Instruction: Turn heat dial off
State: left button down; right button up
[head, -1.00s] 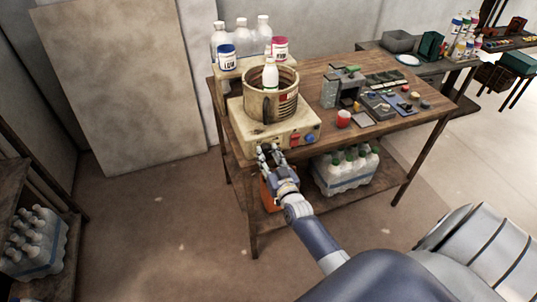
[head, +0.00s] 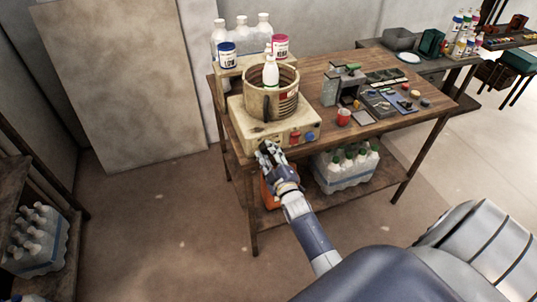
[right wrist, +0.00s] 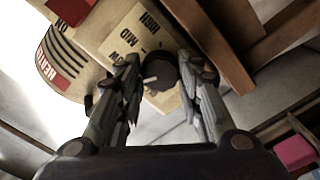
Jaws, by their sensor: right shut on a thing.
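The hot plate (head: 262,128) is a cream box on the near left corner of the wooden table. It carries a ribbed pot (head: 284,107) with a white bottle (head: 271,75) in it. The black heat dial (right wrist: 161,70) is on its front face, beside the printed words HIGH, MID and LOW. A pale pointer mark shows on the dial in the right wrist view. My right gripper (head: 268,150) is at the front panel, shut on the dial, with a finger on each side. It hides the dial in the head view. My left gripper is not in view.
A red cup (head: 343,117) and small parts lie on the table (head: 318,67). Bottles (head: 346,170) stand on the lower shelf.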

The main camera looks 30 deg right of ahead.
jog(key=n+b, duration=0.1)
jog(key=n, duration=0.3)
jog(key=shift+f+n, duration=0.1)
jog(key=shift+n, duration=0.3)
dwell(0.4)
jog(key=o, duration=1.1)
jog(key=shift+c, duration=0.2)
